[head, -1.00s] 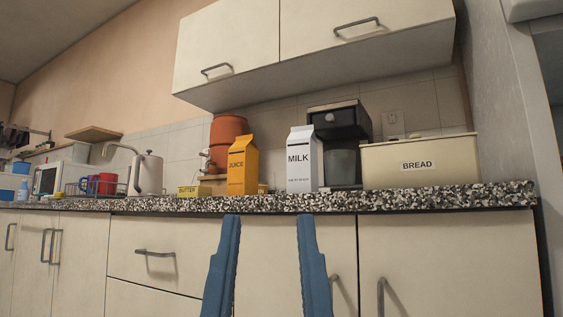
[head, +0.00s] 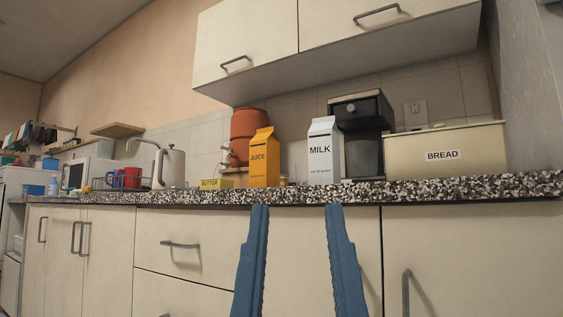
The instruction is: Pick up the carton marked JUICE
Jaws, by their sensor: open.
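The orange carton marked JUICE (head: 264,160) stands upright on the speckled counter (head: 400,190), near its front edge. The white carton marked MILK (head: 322,155) stands upright to its right, with a gap between them. My gripper (head: 296,208) shows as two blue fingers at the bottom of the head view. It is open and empty. Its fingertips appear below the counter edge, in front of the cabinet doors, and touch neither carton.
A yellow BUTTER box (head: 214,184) lies left of the juice, and an orange-brown dispenser (head: 247,135) stands behind it. A coffee machine (head: 362,130) and a BREAD bin (head: 445,150) are to the right. Wall cabinets (head: 340,50) hang above the counter.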

